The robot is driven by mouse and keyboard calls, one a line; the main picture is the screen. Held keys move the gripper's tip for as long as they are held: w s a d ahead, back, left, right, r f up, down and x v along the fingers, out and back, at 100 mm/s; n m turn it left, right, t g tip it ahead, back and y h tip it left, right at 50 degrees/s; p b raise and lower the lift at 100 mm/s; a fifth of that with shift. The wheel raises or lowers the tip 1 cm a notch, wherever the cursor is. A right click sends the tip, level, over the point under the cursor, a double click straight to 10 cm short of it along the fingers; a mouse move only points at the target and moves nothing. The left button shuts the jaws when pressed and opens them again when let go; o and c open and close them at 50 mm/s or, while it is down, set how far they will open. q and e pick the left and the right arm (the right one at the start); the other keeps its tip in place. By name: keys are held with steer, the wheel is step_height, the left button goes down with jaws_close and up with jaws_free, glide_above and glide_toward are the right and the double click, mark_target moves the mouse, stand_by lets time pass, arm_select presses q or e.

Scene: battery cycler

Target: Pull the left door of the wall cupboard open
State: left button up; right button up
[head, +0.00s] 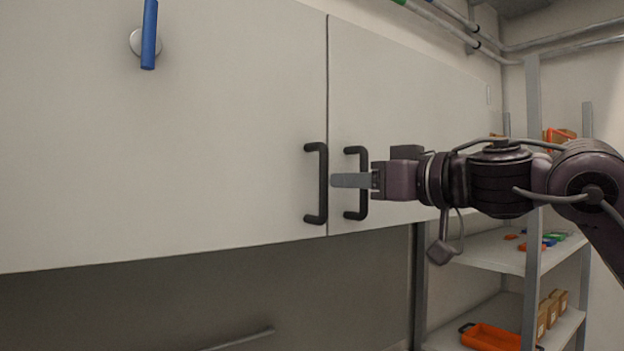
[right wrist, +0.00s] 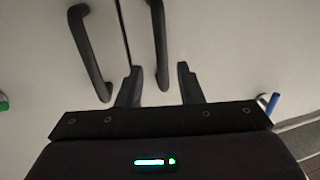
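The wall cupboard has two pale flat doors with a dark seam between them. The left door (head: 200,130) looks closed, flush with the right door (head: 420,110). The left door's black bar handle (head: 323,183) stands upright just left of the seam, and the right door's handle (head: 361,185) just right of it. My right gripper (head: 334,180) reaches in from the right, across the right handle, its tips close to the left handle. In the right wrist view its fingers (right wrist: 159,72) are apart, with the left door's handle (right wrist: 158,30) between them; contact is unclear. My left gripper is out of view.
A blue rod on a round mount (head: 149,40) sticks out from the left door's upper part. At right stands a shelf rack (head: 533,200) with small coloured parts, boxes and an orange tray (head: 490,338). Pipes (head: 570,38) run along the upper right wall.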

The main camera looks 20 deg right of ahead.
mark_target(324, 178)
steer(key=shift+w+a+r+p, duration=0.25)
steer(key=shift+w+a+p, duration=0.2)
steer(key=shift+w+p, duration=0.1)
steer(key=shift+w+a+r+p, duration=0.2)
steer(key=shift+w+a+p, duration=0.2)
steer(key=shift+w+p, duration=0.1)
steer(key=x, duration=0.2)
steer(key=p+x, duration=0.1)
steer(key=shift+w+a+f, duration=0.1)
steer(key=shift+w+f, duration=0.2)
steer(key=shift+w+a, duration=0.1)
steer(key=shift+w, duration=0.05)
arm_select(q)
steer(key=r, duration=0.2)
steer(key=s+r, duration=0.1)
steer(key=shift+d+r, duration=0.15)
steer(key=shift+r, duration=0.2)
arm_select(e)
jaws_close()
